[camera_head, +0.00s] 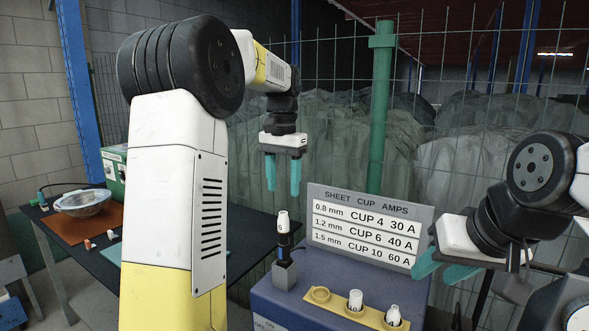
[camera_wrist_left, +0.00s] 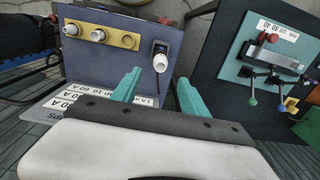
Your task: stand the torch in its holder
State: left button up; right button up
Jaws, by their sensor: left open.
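The torch (camera_head: 283,238), dark with a white cup on its tip, stands upright in the grey block holder (camera_head: 285,274) at the left of the blue box. The torch also shows in the left wrist view (camera_wrist_left: 160,60), beyond the fingertips. My left gripper (camera_head: 282,188) points down above the torch, open and empty, with its teal fingers clear of the torch's tip. It also shows in the left wrist view (camera_wrist_left: 158,82). My right gripper (camera_head: 442,268) is at the right, beside the sign, with its teal fingers apart and nothing seen between them.
A yellow strip (camera_head: 338,308) on the blue box (camera_head: 262,300) holds white cups (camera_head: 355,300), with one empty ring (camera_head: 320,295). A sign (camera_head: 368,228) stands behind. A dark table at left bears a bowl (camera_head: 82,203) on an orange mat. A clamp (camera_wrist_left: 275,58) shows on a green plate.

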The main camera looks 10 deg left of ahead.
pick_arm(q)
notch_tip(320, 180, up, 4)
jog(key=s+n+t+h, duration=0.2)
jog(key=s+t, duration=0.1)
jog(key=s, duration=1)
jog(key=s+d+f+n+t, duration=0.1)
jog(key=s+d+f+t, duration=0.1)
jog(key=s+f, duration=0.6)
jog(key=s+t, duration=0.1)
jog(key=s, duration=0.2)
jog(key=shift+s, duration=0.15)
jog(key=shift+d, duration=0.1)
